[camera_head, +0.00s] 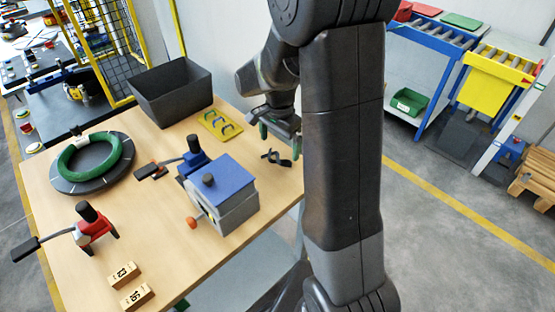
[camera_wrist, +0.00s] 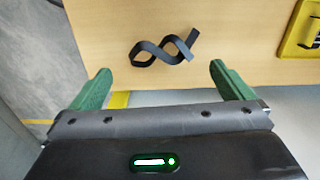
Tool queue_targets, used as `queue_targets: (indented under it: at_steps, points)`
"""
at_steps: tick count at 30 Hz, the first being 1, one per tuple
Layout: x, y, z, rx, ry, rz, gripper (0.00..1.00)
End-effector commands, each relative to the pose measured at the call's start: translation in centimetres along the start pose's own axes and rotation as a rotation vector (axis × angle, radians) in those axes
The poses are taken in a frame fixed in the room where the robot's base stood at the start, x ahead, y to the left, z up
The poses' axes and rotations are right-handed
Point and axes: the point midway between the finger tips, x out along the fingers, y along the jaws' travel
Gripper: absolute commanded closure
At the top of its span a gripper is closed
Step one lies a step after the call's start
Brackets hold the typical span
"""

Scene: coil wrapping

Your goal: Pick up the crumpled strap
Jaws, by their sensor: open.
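The crumpled strap (camera_head: 277,158) is a dark twisted band lying on the wooden table near its right edge. In the wrist view the strap (camera_wrist: 165,48) shows as crossing loops, beyond my fingertips and roughly centred between them. My gripper (camera_head: 278,136) has green fingers and hangs close to the strap in the head view. In the wrist view my gripper (camera_wrist: 160,75) is open and empty, with the fingers wide apart. The strap is apart from both fingers there.
On the table (camera_head: 145,220) are a dark bin (camera_head: 172,92), a yellow tray (camera_head: 219,124), a blue-topped grey device (camera_head: 222,197), a green coil (camera_head: 66,156) on a round base, a red tool (camera_head: 91,228) and two numbered blocks. Table right of the blue-topped device is bare.

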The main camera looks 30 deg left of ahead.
Motion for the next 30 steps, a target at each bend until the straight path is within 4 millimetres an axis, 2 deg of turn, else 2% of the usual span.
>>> queue_targets:
  at_steps: [5,12,15,23,27,30]
  points:
    - [1.2,0.0,0.2,-0.001,-0.001,0.003,0.00]
    - [4.6,-0.1,0.7,0.000,-0.001,0.003,0.00]
    - [5.4,-0.1,0.7,0.000,-0.001,0.002,0.00]
    - [5.6,-0.1,0.7,0.000,0.000,-0.001,0.00]
    - [5.6,-0.1,0.7,0.000,0.000,-0.001,0.26]
    - [5.6,-0.1,0.7,0.000,0.000,-0.001,0.28]
